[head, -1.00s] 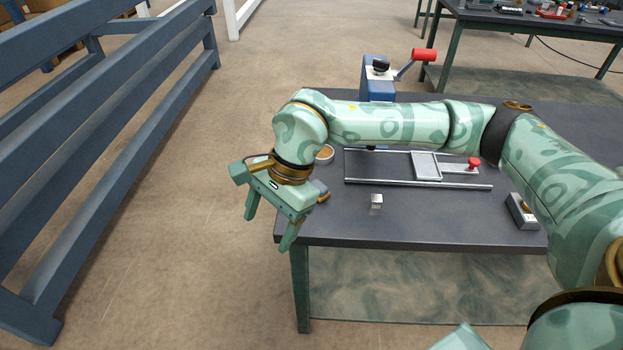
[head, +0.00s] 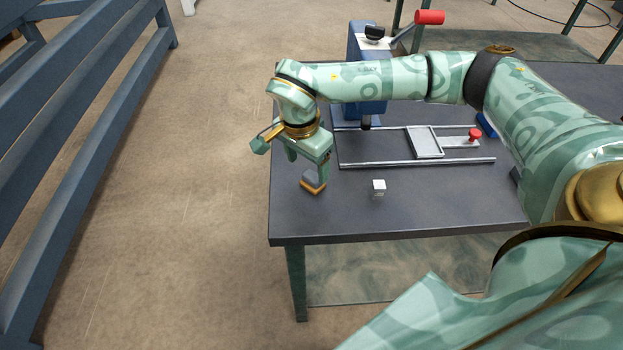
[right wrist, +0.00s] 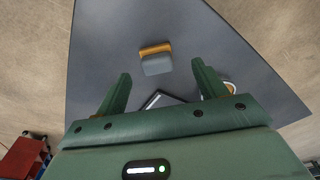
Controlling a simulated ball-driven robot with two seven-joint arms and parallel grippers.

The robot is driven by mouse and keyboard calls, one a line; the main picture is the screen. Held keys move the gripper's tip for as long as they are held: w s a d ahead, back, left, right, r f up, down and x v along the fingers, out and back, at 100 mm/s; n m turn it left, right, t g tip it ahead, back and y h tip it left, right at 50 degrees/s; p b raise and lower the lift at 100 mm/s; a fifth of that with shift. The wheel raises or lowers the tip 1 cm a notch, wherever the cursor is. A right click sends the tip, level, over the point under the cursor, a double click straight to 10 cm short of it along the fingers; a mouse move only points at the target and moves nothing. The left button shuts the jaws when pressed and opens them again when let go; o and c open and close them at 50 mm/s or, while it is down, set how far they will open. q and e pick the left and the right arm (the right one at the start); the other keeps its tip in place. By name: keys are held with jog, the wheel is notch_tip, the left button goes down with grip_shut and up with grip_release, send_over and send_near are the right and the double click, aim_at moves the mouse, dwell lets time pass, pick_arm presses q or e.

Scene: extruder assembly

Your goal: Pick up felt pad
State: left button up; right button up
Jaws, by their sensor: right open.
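A small block with a grey top and an orange-tan layer (head: 313,183), which looks like the felt pad, lies on the dark table (head: 420,222) near its left edge. In the right wrist view the same block (right wrist: 156,62) lies beyond the fingertips, about midway between them. My right gripper (head: 307,167) is open and empty, pointing down just above and behind the block. One finger partly covers the block's far side in the head view. The fingers show apart in the right wrist view (right wrist: 161,82). My left gripper is not in view.
A blue press (head: 362,42) with a red handle stands at the back. A blue-grey railing (head: 85,130) is at left.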

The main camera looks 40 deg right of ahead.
aim_at(313, 175)
jog(key=shift+d+f, duration=0.1)
jog(key=shift+f, duration=0.25)
jog(key=f+b, duration=0.1)
jog(key=f, duration=0.1)
jog(key=d+f+b, duration=0.1)
jog(key=f, duration=0.1)
jog(key=shift+s+d, duration=0.1)
jog(key=shift+s, duration=0.05)
jog(key=shift+f, duration=0.3)
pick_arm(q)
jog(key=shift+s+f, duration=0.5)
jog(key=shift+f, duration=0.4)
pick_arm(e)
jog(key=shift+r, duration=0.1)
jog(key=c, duration=1.1)
jog(key=shift+c, duration=0.2)
